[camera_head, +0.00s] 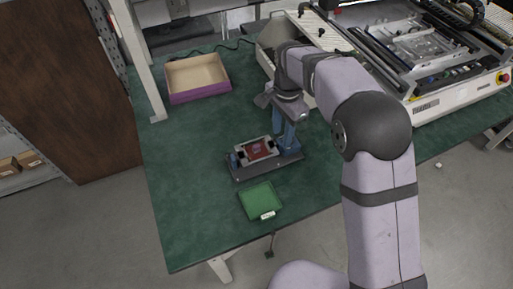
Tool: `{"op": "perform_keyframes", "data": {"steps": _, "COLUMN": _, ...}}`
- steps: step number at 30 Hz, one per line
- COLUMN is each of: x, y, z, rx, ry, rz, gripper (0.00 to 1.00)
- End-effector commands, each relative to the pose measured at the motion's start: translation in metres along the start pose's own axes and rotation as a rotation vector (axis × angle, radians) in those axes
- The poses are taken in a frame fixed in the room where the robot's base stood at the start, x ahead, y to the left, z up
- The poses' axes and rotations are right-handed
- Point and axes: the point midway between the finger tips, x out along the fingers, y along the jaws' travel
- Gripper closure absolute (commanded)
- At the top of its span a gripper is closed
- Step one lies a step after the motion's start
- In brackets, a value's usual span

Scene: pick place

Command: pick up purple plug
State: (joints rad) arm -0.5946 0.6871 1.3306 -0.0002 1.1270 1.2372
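A dark fixture base (264,167) sits on the green table. It carries a silver frame around a red piece (260,149) with a small pale purple patch (257,148) on it; I cannot tell whether this patch is the purple plug. My gripper (287,140) points down at the right end of the fixture, by blue-grey upright parts. The fingertips are too small and too merged with these parts to tell whether they are open or hold anything.
A green tray (260,201) with a white label lies in front of the fixture. An open box (198,92) with a purple front stands at the back left. A large white machine (463,98) fills the back right. The table's left part is clear.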

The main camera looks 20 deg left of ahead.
Motion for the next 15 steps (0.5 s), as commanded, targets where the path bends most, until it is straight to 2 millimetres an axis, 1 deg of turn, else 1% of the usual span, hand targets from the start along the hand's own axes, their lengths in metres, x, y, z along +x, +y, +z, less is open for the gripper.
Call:
{"op": "perform_keyframes", "data": {"steps": 1, "x": 0.005, "y": -0.015, "z": 0.012, "rx": 0.021, "ry": 0.000, "rz": 0.001, "gripper": 0.67}}
{"op": "perform_keyframes", "data": {"steps": 3, "x": 0.009, "y": -0.030, "z": 0.025, "rx": 0.060, "ry": 0.000, "rz": 0.000, "gripper": 0.67}}
{"op": "perform_keyframes", "data": {"steps": 6, "x": 0.014, "y": -0.045, "z": 0.039, "rx": 0.103, "ry": 0.001, "rz": -0.001, "gripper": 0.67}}
{"op": "perform_keyframes", "data": {"steps": 10, "x": 0.017, "y": -0.055, "z": 0.050, "rx": 0.134, "ry": 0.000, "rz": -0.001, "gripper": 0.67}}
{"op": "perform_keyframes", "data": {"steps": 15, "x": 0.017, "y": -0.057, "z": 0.052, "rx": 0.145, "ry": 0.001, "rz": -0.002, "gripper": 0.67}}
